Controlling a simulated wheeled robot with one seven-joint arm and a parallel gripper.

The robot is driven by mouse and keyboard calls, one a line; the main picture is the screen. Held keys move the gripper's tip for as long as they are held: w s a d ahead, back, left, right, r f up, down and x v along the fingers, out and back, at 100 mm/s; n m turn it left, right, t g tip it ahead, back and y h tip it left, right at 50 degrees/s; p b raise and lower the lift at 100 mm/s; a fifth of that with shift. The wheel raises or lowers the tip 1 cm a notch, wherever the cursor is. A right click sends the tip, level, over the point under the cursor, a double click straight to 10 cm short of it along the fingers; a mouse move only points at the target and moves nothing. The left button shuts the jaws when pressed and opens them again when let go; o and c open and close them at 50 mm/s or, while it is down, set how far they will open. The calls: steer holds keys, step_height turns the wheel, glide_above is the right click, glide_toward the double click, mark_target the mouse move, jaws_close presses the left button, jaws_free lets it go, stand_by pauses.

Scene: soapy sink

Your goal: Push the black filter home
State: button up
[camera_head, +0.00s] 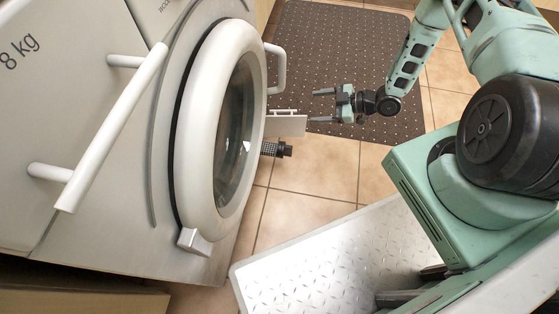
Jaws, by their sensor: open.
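The black filter (276,149) sticks out past the rim of the washing machine's round door, below a small light flap. Its knob end points right, and its inner end is hidden behind the door. The flap (287,126) stands out from the machine and has a thin white handle. My gripper (322,105) is to the right of the flap, up and to the right of the filter. Its two fingers point left and are spread apart with nothing between them. It looks apart from the filter; I cannot tell whether a fingertip touches the flap.
The washing machine (100,205) fills the left side, with its round door (201,130) and a long white bar handle (110,130) standing out. A dark dotted mat (330,45) lies on the tiled floor. Bare tiles (320,165) show right of the filter.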

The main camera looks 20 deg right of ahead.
mark_target(284, 150)
steer(key=s+f+t+y+b, duration=0.2)
steer(key=s+f+y+b, duration=0.2)
steer(key=s+f+b, duration=0.65)
steer(key=f+x, duration=0.1)
steer(key=x, duration=0.4)
steer(key=f+p+x, duration=0.1)
steer(key=x, duration=0.5)
steer(key=f+x, duration=0.1)
steer(key=x, duration=0.5)
steer(key=shift+s+a+f+p, duration=0.25)
steer(key=shift+s+a+p, duration=0.05)
steer(key=shift+s+p, duration=0.1)
steer(key=c, duration=1.3)
steer(key=b+x, duration=0.1)
steer(key=x, duration=0.8)
steer(key=shift+w+a+r, duration=0.1)
steer(key=shift+w+a, duration=0.15)
steer(key=shift+c, duration=0.2)
